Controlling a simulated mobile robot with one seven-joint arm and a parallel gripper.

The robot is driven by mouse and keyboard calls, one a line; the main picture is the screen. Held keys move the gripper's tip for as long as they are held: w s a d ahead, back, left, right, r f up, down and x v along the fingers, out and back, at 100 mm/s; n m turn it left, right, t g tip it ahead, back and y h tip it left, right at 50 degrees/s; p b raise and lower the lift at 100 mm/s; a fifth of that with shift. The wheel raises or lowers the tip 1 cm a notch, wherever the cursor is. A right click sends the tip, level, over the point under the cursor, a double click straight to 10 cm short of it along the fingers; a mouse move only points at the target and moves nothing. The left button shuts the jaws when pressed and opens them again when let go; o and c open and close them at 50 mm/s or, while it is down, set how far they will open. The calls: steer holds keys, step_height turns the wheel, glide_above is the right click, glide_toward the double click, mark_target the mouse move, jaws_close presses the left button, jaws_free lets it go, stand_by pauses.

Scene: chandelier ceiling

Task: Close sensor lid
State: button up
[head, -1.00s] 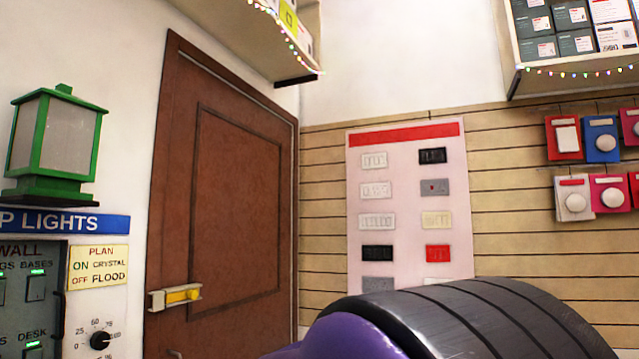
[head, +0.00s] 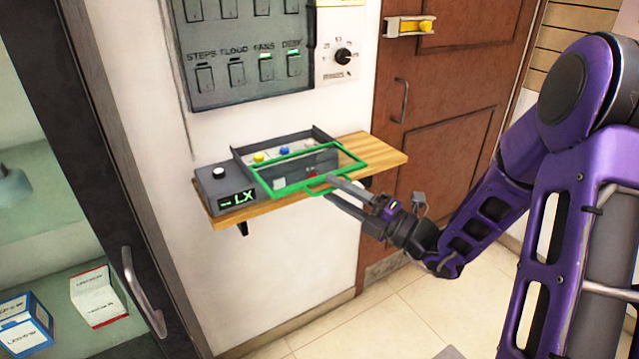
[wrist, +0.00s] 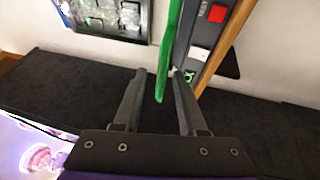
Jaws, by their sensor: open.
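The sensor box (head: 225,185) is grey, with a dial and a green "LX" display, on a wooden shelf. Its lid (head: 290,187) is a green frame around a clear pane, over the front part of the box; its exact tilt I cannot tell. Yellow and blue knobs show inside behind it. My gripper (head: 328,188) is at the front edge of the lid, by its green handle. In the wrist view, my gripper (wrist: 160,75) is open, with a green bar (wrist: 170,50) of the lid between the fingers and gaps visible on both sides.
The wooden shelf (head: 375,150) has bare room at its right end. A switch panel (head: 240,50) is on the wall above. A brown door (head: 445,90) with a handle is at right. A dark-framed cabinet (head: 110,150) with a metal handle is at left.

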mark_target(319, 180)
steer(key=shift+x, duration=2.2)
steer(key=shift+c, duration=0.3)
jaws_close()
steer(key=shift+r, duration=0.1)
